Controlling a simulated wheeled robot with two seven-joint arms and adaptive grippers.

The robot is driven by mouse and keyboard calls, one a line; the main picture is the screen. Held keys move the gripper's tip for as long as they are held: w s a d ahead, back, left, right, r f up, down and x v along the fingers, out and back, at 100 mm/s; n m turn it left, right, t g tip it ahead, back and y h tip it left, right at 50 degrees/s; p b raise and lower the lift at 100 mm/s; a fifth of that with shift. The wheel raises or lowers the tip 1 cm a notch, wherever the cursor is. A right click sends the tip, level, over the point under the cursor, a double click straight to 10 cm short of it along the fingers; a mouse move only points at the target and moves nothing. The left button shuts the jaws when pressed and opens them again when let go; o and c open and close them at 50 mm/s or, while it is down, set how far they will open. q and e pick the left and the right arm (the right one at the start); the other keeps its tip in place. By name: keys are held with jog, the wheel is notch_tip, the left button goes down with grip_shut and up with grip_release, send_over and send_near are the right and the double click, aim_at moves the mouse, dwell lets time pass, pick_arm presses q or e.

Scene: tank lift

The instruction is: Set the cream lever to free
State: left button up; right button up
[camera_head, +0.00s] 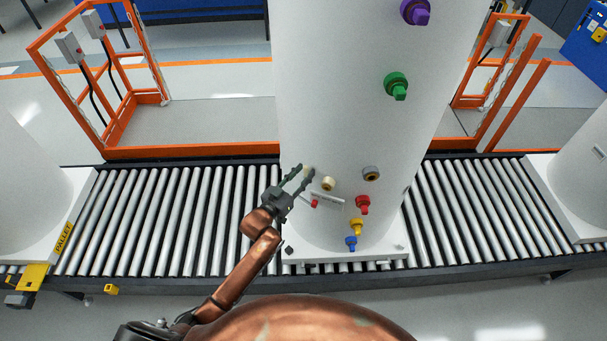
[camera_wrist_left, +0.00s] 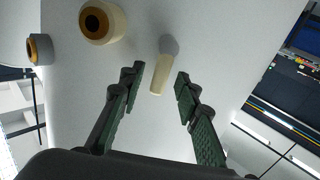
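The cream lever (camera_wrist_left: 159,75) is a short pale bar on the white tank (camera_head: 345,110). In the left wrist view it stands between the two fingertips of my left gripper (camera_wrist_left: 161,77), with a gap on each side. The fingers are apart and do not visibly touch it. In the head view my left gripper (camera_head: 304,175) reaches the tank's lower left side, and its fingers mostly hide the lever. My right gripper is not in view.
A cream round port (camera_head: 328,184) and a grey one (camera_head: 371,173) sit right of the gripper. Red (camera_head: 363,204), yellow (camera_head: 357,226) and blue (camera_head: 351,243) fittings are lower right. Green (camera_head: 397,86) and purple (camera_head: 416,11) ones are higher. The tank stands over a roller conveyor (camera_head: 190,220).

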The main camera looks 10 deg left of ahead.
pick_arm(q)
jog(key=v, duration=1.2)
jog(key=shift+f, duration=0.1)
jog(key=s+a+f+n+g+y+b, duration=0.1)
jog(key=s+a+f+g+y+b, duration=0.2)
jog(key=f, duration=1.2)
jog(key=a+f+n+g+y+b, duration=0.1)
jog(key=a+f+b, duration=0.25)
jog(key=f, duration=1.15)
jog(key=s+a+f+g+y+b, duration=0.1)
jog(key=s+a+f+g+b, duration=0.3)
jog(key=f, duration=0.7)
jog(key=s+a+f+t+y, duration=0.1)
jog(key=s+f, duration=0.6)
jog(key=f, duration=0.4)
jog(key=s+a+f+g+b, duration=0.2)
jog(key=s+f+g+b, duration=0.2)
jog(key=s+f, duration=1.3)
jog(key=s+f+g+b, duration=0.1)
jog(key=s+f, duration=0.3)
jog(key=s, duration=0.3)
jog(key=s+d+f+g+b, duration=0.1)
jog(key=s+f+g, duration=0.1)
jog(key=s+f, duration=0.2)
jog(key=s+f+g+y+b, duration=0.1)
jog(key=s+f, duration=0.3)
jog(key=s, duration=0.7)
jog(key=shift+d+f+g+b, duration=0.15)
jog(key=shift+f+g+b, duration=0.2)
jog(key=shift+b, duration=0.2)
